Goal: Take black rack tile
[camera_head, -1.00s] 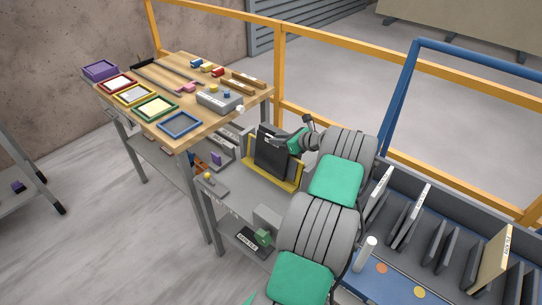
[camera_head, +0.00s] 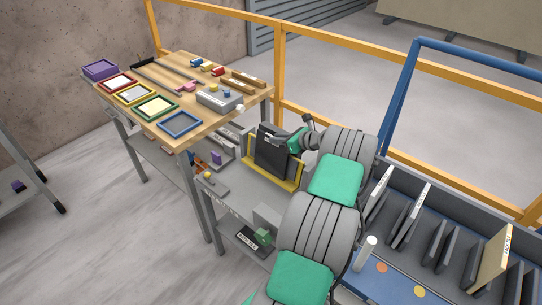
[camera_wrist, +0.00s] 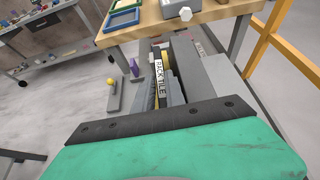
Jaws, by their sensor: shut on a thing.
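The black rack tile (camera_head: 271,155) is a dark flat slab standing nearly upright in the yellow-edged holder (camera_head: 288,183) on the grey bench. My gripper (camera_head: 291,140) is at the tile's upper right edge and is shut on it. In the wrist view, a white label reading "RACK TILE" (camera_wrist: 158,78) shows on a narrow edge ahead of my gripper. The fingertips and their contact with the tile are mostly hidden by the gripper body. I cannot tell whether the tile's lower edge is clear of the holder.
A wooden table (camera_head: 205,118) with coloured frames and small blocks stands behind left. A blue-edged rack (camera_head: 390,285) with several upright slabs is at the right. A yellow rail (camera_head: 400,148) runs behind the bench. A small grey piece with a yellow knob (camera_wrist: 111,92) lies left of the label.

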